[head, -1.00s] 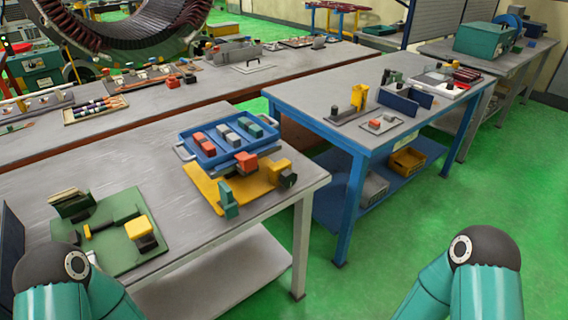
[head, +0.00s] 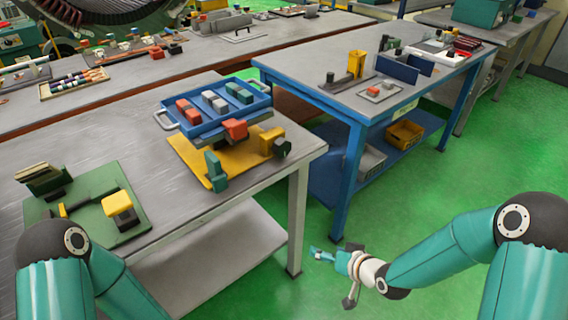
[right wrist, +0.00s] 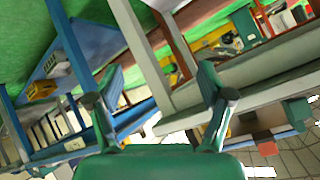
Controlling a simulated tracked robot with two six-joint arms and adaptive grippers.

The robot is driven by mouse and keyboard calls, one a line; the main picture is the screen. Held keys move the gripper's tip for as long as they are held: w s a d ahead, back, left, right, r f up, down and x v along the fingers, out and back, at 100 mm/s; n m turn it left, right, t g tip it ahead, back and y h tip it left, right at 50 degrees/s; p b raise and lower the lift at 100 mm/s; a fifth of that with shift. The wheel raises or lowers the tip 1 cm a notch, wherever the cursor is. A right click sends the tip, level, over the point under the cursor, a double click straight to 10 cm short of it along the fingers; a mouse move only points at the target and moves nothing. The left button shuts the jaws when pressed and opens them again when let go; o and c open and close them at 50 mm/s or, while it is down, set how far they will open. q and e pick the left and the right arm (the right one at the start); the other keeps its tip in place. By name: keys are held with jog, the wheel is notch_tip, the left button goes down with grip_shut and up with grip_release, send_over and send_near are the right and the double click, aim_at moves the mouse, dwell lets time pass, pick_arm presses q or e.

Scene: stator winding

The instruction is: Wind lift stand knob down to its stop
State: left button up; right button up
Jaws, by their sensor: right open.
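The lift stand has a yellow base plate (head: 205,172) on the near grey table. A blue tray (head: 187,122) with red, grey and green blocks sits above the plate. A dark knob (head: 283,148) shows beside a yellow block at the stand's right side, near the table's right edge. My right gripper (head: 330,258) is to the right of this table, over the green floor, lower in the picture than the knob and well apart from it. Its two fingers stand apart and empty in the right wrist view (right wrist: 160,100). My left gripper is not in view; only my left arm shows.
A green fixture plate (head: 90,215) with a yellow-topped block lies at the near table's left. A blue-legged table (head: 330,97) with trays and bins stands to the right, across a gap. The green floor (head: 420,215) in front of it is open. A long bench runs behind.

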jog(key=w+r+n+t+y+b, duration=0.1)
jog(key=w+r+t+b, duration=0.15)
jog(key=w+r, duration=0.3)
jog(key=n+t+y+b, duration=0.2)
jog(key=n+t+y, duration=0.1)
jog(key=n+y, duration=0.1)
send_near(284, 150)
jog(key=p+x, duration=0.2)
jog(key=x, duration=0.8)
jog(key=shift+d+f, duration=0.1)
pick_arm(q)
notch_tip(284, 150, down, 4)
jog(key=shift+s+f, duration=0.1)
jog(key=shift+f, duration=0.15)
